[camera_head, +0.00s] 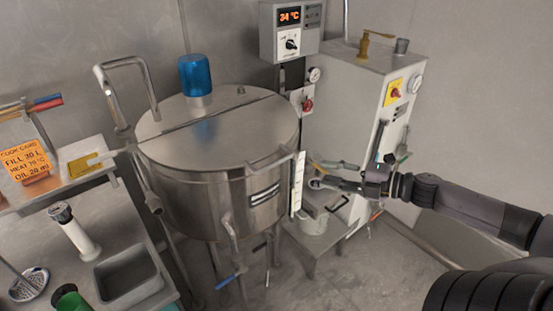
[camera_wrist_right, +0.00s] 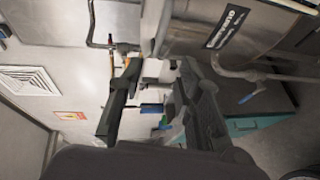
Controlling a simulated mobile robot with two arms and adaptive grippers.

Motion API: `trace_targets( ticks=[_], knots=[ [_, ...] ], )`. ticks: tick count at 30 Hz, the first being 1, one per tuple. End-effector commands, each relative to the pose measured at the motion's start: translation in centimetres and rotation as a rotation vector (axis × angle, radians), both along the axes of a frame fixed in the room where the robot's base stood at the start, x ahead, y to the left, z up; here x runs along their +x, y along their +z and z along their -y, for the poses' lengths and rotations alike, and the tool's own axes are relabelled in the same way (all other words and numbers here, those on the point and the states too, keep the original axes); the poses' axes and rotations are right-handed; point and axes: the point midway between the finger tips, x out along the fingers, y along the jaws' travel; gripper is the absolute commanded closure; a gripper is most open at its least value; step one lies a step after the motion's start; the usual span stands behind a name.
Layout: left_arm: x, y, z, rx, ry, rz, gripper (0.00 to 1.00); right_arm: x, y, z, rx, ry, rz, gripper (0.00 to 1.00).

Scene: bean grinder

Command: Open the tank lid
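A large round steel tank (camera_head: 222,208) stands in the middle of the head view. Its tank lid (camera_head: 225,136) lies flat and closed on top, with a straight seam across the top. A bar handle (camera_head: 268,166) sits at the lid's front right edge. My right gripper (camera_head: 313,174) is just right of the tank, apart from the handle. In the right wrist view its two fingers (camera_wrist_right: 160,68) are spread with nothing held between them, and the tank's side (camera_wrist_right: 260,22) shows at the upper right. My left gripper is not in view.
A white control cabinet (camera_head: 350,110) with gauges stands behind my right gripper. A blue motor cap (camera_head: 195,75) rises from the tank's rear top. A counter with a sink (camera_head: 128,275) is at the left. Open floor lies in front.

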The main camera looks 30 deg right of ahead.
Motion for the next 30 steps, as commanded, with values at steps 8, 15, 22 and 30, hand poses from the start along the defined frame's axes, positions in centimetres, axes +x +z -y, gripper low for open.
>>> trace_targets(
  ticks=[8,15,22,30],
  knots=[
    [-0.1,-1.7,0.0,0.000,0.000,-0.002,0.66,3.5,-1.0,-1.7,0.000,-0.002,0.005,0.68],
    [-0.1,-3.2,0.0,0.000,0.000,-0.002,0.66,6.2,-1.5,-3.0,0.000,-0.004,0.004,0.68],
    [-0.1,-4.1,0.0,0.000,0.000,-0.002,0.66,8.0,-1.7,-3.9,0.001,-0.007,0.003,0.68],
    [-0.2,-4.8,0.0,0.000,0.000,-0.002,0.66,9.7,-2.1,-4.8,-0.001,-0.007,0.003,0.68]
  ],
)
